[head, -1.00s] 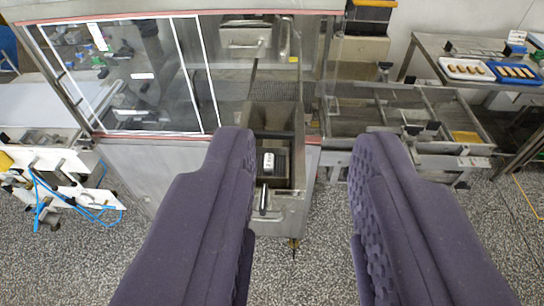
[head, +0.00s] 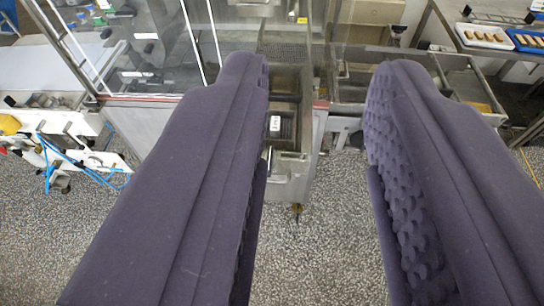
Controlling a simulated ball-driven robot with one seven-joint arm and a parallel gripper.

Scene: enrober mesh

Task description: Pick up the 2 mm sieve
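The 2 mm sieve (head: 283,129) appears to be the dark piece with a small white label, too small to read surely. It sits in a narrow metal bay at the front of the steel machine. Its dark handle points toward me, and my left finger covers part of its left side. My gripper (head: 320,68) is open, its two purple padded fingers wide apart with nothing between them. In the picture, the sieve shows between the fingers, close to the left one, and lies below and beyond them.
A glass-panelled cabinet (head: 150,45) stands at the left. A steel frame (head: 365,88) is right of the bay. Trays of small brown pieces, one white (head: 485,37) and one blue (head: 525,39), lie on a bench at upper right. White equipment with blue hoses (head: 85,155) is at left. Speckled floor is open below.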

